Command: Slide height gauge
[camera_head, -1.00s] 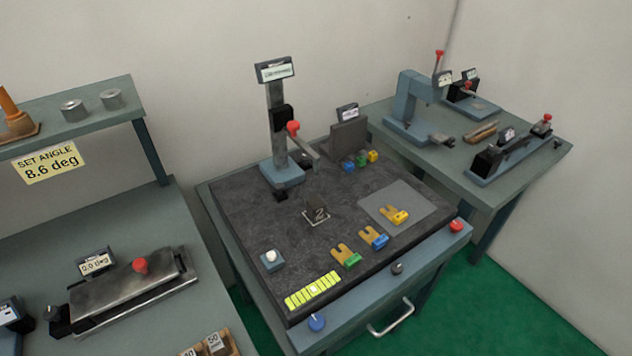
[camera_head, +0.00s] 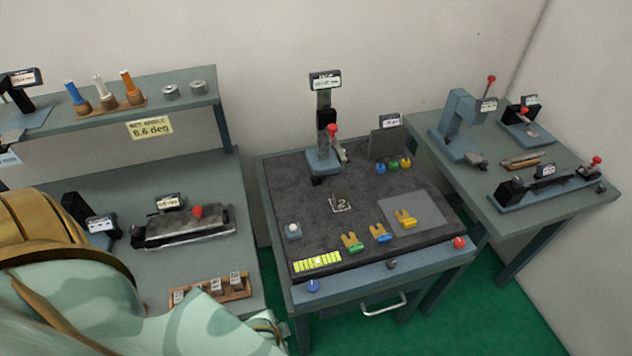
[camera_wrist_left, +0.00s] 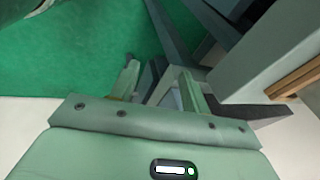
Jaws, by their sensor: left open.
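The height gauge (camera_head: 323,135) stands upright on a blue base at the back of the dark plate (camera_head: 275,185) on the middle table. It has a display on top, a dark slider on its column and a red knob (camera_head: 332,130) with a pale arm below it. A dark block marked 2 (camera_head: 340,203) is on the plate in front of the gauge. My left arm fills the lower left of the head view, and its fingers are not clear there.
Fork-shaped pieces with coloured ends (camera_head: 379,234) lie near the plate's front. A wooden block rack (camera_head: 212,290) is on the left table. Green floor separates the tables.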

